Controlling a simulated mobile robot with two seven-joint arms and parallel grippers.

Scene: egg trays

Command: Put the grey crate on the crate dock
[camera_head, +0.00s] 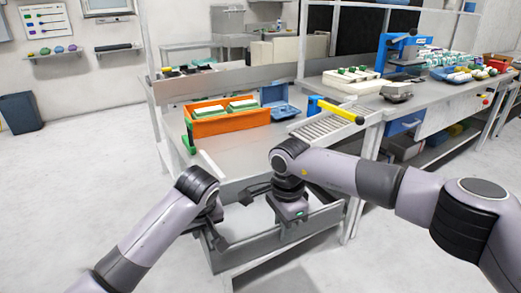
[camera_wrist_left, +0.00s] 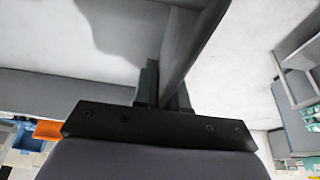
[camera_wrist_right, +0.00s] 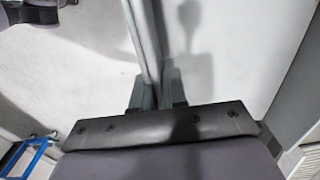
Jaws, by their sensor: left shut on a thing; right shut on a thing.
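The grey crate (camera_head: 317,224) is an open box with a pale floor, in front of the workbench in the head view. My left gripper (camera_head: 215,237) is shut on its wall at the left; the wall (camera_wrist_left: 196,50) runs between the fingers in the left wrist view. My right gripper (camera_head: 291,217) is shut on another part of the crate's wall; that wall (camera_wrist_right: 143,35) runs up from the fingers in the right wrist view. The crate looks about level. My arms hide parts of it. I cannot tell which surface is the crate dock, or whether the crate touches anything below.
A pale frame (camera_head: 262,262) shows below the crate. Behind it, the workbench (camera_head: 222,160) bears an orange bin (camera_head: 229,124) with green-topped contents, a blue tray (camera_head: 281,112) and a roller strip (camera_head: 326,127) with a yellow-handled tool. Open floor (camera_head: 80,180) lies to the left.

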